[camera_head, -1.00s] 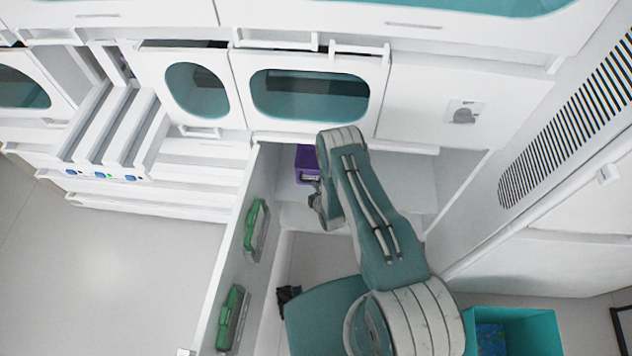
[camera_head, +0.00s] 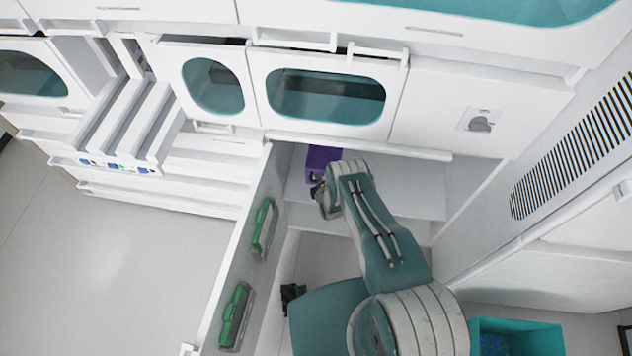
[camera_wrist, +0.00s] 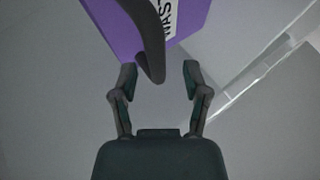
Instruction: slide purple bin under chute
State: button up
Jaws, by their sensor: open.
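The purple bin (camera_head: 322,158) sits inside the open lower compartment, near its left side. In the wrist view the purple bin (camera_wrist: 112,28) is at the top, with a white label and a dark curved handle that reaches down between my fingertips. My gripper (camera_wrist: 160,80) is open, with one finger on each side of the handle's lower end. I cannot tell whether either finger touches it. In the head view my gripper (camera_head: 322,196) is just in front of the bin, partly hidden by my arm. I cannot make out a chute.
An open door with green handles (camera_head: 263,228) stands left of my arm. The compartment floor (camera_head: 415,200) right of the bin is clear. A teal box (camera_head: 520,338) is at the lower right. Stepped white drawers (camera_head: 130,120) are at the left.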

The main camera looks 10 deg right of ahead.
jog(key=shift+w+a+f, duration=0.15)
jog(key=shift+w+f, duration=0.15)
jog(key=shift+w, duration=0.25)
grip_shut()
jog(key=shift+s, duration=0.1)
jog(key=shift+s+d+f, duration=0.1)
jog(key=shift+s+d, duration=0.1)
jog(key=shift+d, duration=0.25)
jog(key=shift+s+d, duration=0.15)
jog(key=shift+d, duration=0.3)
jog(key=shift+s+d, duration=0.2)
jog(key=shift+d, duration=0.3)
jog(key=shift+s+d, duration=0.2)
jog(key=shift+d, duration=0.3)
